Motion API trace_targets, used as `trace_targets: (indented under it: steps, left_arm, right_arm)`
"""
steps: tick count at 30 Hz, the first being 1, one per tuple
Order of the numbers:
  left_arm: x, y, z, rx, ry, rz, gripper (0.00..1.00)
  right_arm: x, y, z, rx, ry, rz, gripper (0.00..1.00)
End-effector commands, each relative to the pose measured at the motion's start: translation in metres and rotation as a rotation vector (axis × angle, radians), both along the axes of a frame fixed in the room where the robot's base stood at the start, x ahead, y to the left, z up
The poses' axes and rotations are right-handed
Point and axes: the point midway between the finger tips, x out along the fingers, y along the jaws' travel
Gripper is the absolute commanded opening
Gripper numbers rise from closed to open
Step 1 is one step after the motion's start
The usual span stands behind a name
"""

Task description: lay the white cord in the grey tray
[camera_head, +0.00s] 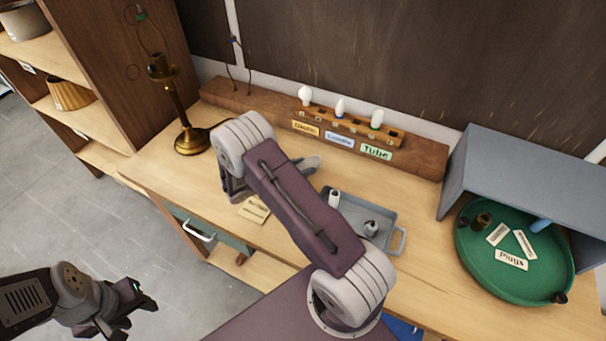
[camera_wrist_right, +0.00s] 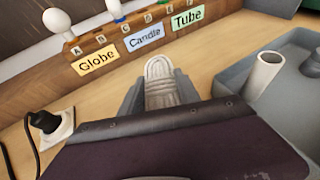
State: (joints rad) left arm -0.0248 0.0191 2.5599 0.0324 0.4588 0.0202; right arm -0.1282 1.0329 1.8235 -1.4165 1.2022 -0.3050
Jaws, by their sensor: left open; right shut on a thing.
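The white cord (camera_wrist_right: 160,78) shows in the right wrist view as a pale, ribbed bundle between the fingers of my right gripper (camera_wrist_right: 158,100), which is shut on it. The grey tray (camera_head: 401,240) lies on the bench, partly behind my right arm, with a white tube and a small grey fitting inside. In the right wrist view the tray (camera_wrist_right: 237,76) is to the right of the gripper. My left gripper (camera_head: 128,312) is open and empty, off the bench at lower left.
A brass lamp (camera_head: 183,110) stands at the bench's left. A wooden bulb rack (camera_head: 345,127) with Globe, Candle and Tube labels is behind. A green round tray (camera_head: 480,275) and a grey open box (camera_head: 530,170) are at right. A black plug (camera_wrist_right: 45,121) sits left of the gripper.

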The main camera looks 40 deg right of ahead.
Motion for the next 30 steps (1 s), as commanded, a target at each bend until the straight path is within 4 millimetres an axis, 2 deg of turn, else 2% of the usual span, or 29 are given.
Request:
trace_targets:
  steps: [6, 13, 24, 25, 27, 30]
  left_arm:
    - [0.0, 0.0, 0.001, 0.0, 0.0, 0.0, 0.45]
    - [0.0, 0.0, 0.007, 0.0, 0.0, 0.0, 0.45]
    - [0.0, 0.0, 0.002, 0.0, 0.0, 0.0, 0.45]
    - [0.0, 0.0, 0.003, 0.0, 0.0, 0.0, 0.45]
    - [0.0, 0.0, 0.004, 0.0, 0.0, 0.0, 0.45]
    - [0.0, 0.0, 0.004, 0.0, 0.0, 0.0, 0.45]
  right_arm:
    - [0.006, 0.001, -0.007, 0.0, 0.002, 0.0, 0.0]
    - [0.005, 0.001, -0.042, 0.0, 0.002, 0.0, 0.0]
    - [0.006, 0.001, -0.049, 0.0, 0.0, 0.0, 0.0]
    - [0.006, 0.001, -0.047, 0.001, 0.0, 0.0, 0.47]
    - [0.005, 0.001, -0.047, 0.001, 0.0, 0.0, 0.61]
    - [0.005, 0.001, -0.047, 0.001, 0.0, 0.0, 0.61]
